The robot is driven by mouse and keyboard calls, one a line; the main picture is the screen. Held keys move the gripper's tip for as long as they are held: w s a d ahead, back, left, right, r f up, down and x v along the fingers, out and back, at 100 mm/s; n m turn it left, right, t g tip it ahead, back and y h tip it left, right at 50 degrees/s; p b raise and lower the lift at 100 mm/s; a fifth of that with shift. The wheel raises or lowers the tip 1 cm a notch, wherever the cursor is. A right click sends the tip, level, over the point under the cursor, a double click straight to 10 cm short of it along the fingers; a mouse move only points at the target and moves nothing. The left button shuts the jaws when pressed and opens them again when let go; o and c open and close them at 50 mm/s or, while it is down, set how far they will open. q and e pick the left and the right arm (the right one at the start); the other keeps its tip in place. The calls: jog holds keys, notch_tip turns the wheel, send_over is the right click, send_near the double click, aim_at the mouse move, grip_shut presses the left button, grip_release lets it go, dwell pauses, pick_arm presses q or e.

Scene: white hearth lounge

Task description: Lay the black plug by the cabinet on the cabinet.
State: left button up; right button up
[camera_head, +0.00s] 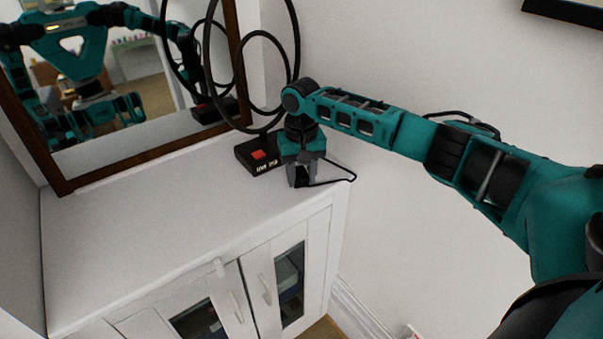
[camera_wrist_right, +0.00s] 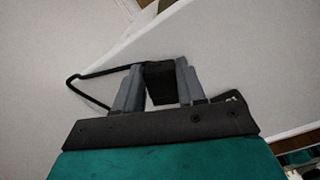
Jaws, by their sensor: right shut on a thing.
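The white cabinet (camera_head: 150,225) stands against the wall with its pale top in view; the top also shows in the right wrist view (camera_wrist_right: 110,45). My right gripper (camera_head: 301,182) points down at the cabinet top's right end. In the right wrist view my right gripper (camera_wrist_right: 160,88) is shut on the black plug (camera_wrist_right: 158,82), which sits between the two grey fingers. The plug's thin black cord (camera_head: 340,167) loops out to the right. I cannot tell whether the plug touches the top. My left gripper is not in view, apart from mirror reflections.
A black box with a red patch (camera_head: 258,154) and a ring-shaped black sculpture (camera_head: 250,75) stand close left of my gripper. A brown-framed mirror (camera_head: 235,50) leans at the back. The left and middle of the top are clear. The cabinet has glass doors (camera_head: 288,285) below.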

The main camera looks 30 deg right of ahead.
aim_at(301, 177)
jog(key=o, duration=1.1)
jog(key=shift+f, duration=0.15)
jog(key=shift+c, duration=0.2)
notch_tip(301, 177, up, 12)
jog(key=p, duration=0.1)
jog(key=shift+r, duration=0.2)
